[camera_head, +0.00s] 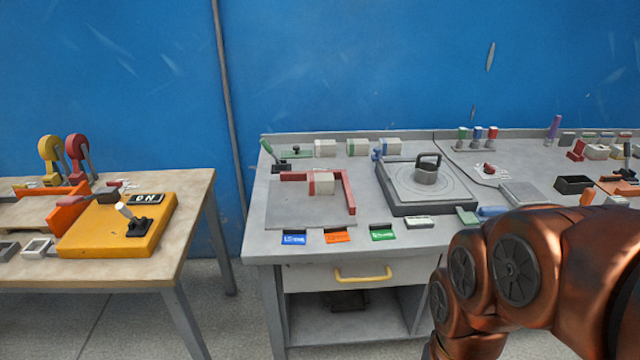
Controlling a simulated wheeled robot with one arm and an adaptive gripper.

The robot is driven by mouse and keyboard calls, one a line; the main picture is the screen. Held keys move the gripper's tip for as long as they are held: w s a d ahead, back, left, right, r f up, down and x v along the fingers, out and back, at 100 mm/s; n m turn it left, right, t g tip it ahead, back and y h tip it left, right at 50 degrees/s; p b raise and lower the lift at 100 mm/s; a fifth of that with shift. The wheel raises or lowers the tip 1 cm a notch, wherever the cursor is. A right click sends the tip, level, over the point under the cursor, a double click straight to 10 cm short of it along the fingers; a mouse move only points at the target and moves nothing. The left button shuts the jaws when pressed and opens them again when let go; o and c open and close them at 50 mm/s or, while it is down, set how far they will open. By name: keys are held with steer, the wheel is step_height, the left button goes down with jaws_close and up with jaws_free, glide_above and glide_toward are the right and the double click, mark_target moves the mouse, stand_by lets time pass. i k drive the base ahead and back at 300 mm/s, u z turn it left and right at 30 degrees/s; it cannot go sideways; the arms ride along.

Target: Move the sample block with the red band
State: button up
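A pale sample block with a red band (322,184) sits on a grey plate (290,212) on the grey workbench. A red L-shaped fence (349,190) runs along the plate's back and right sides, close to the block. Three similar pale blocks stand in a row at the back: a left one (326,148) whose band colour I cannot make out, a middle one with a green band (358,147), and a right one with a blue band (393,147). My copper-coloured arm shows at the lower right; my gripper is out of view.
A dark tray with a handled weight (427,172) stands right of the plate. Coloured label cards, including a blue one (294,238), line the bench's front. A drawer with a yellow handle (362,275) is below. A separate wooden table (190,190) stands left, across a gap.

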mark_target(319, 184)
steer(key=u, duration=0.6)
steer(key=i, duration=1.5)
steer(key=u, duration=0.65)
